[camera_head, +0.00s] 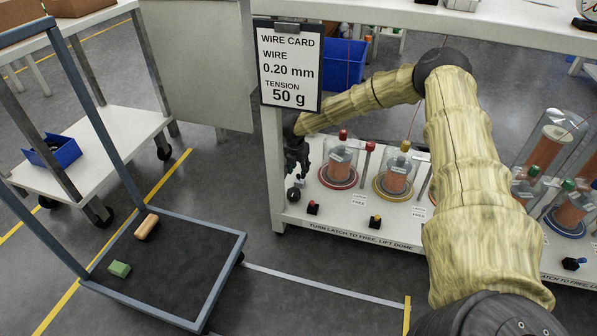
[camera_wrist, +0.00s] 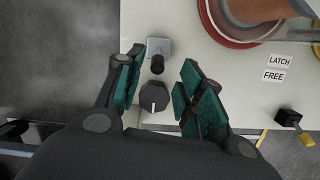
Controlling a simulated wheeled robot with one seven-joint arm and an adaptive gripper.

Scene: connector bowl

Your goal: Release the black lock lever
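A lever with a black tip (camera_wrist: 157,64) sits on a small grey metal block (camera_wrist: 153,45) near the white bench's left edge in the wrist view. A black round knob (camera_wrist: 154,98) with a white line lies just below it; it also shows in the head view (camera_head: 293,194). My gripper (camera_wrist: 162,76) is open, with one teal-padded finger on each side of the lever and knob. Nothing is seen held between the fingers, and I cannot tell whether either finger touches the lever. In the head view my gripper (camera_head: 297,163) points down at the bench's left end.
Domed spools with a red knob (camera_head: 341,158) and a yellow knob (camera_head: 397,170) stand to the right. Small red (camera_head: 313,207) and yellow (camera_head: 375,221) latches line the front. A wire card (camera_head: 289,66) hangs above my gripper. A cart (camera_head: 175,255) stands at the left.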

